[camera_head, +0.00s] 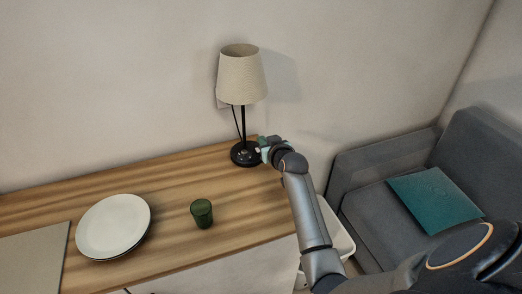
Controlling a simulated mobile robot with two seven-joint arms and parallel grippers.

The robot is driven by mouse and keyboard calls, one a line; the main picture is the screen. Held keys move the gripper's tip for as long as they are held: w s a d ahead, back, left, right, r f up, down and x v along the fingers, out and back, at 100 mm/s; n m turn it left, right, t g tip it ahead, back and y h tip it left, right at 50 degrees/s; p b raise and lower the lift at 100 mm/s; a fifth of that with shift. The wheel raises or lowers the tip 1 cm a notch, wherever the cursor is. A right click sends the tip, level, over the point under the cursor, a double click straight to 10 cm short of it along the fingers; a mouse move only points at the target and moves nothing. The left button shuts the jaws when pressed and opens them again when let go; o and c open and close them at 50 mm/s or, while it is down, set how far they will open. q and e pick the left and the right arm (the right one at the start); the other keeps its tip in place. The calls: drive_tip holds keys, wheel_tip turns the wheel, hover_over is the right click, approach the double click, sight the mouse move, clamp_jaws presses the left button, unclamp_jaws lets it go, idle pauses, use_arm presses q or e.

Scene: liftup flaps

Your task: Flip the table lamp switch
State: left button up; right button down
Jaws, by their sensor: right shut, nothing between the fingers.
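A table lamp (242,76) with a cream shade and a black stem and base stands on the wooden table near the wall. Its round black base (243,154) is partly covered on the right by my right gripper. The lamp switch is too small to make out clearly. My right gripper (263,150) is shut and empty, at the right side of the lamp base. I cannot tell whether it touches the base. My left gripper is not in view.
A white plate (113,226) and a dark green cup (202,213) stand on the wooden table (165,200). A flat grey item (35,262) lies at the left. A white bin (338,236) and a grey sofa (385,165) with a teal cushion (435,198) are at the right.

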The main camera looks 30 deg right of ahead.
sight(261, 163)
drive_tip(key=x, duration=0.2)
drive_tip(key=shift+w+f, duration=0.15)
drive_tip(key=shift+w, duration=0.15)
drive_tip(key=f, duration=0.2)
drive_tip(key=shift+s+f+b, duration=0.2)
drive_tip(key=shift+f+b, duration=0.1)
drive_tip(key=shift+f, duration=0.65)
drive_tip(key=shift+s, duration=0.1)
drive_tip(key=shift+s+f, duration=0.2)
drive_tip(key=shift+f, duration=0.45)
drive_tip(key=shift+a, duration=0.1)
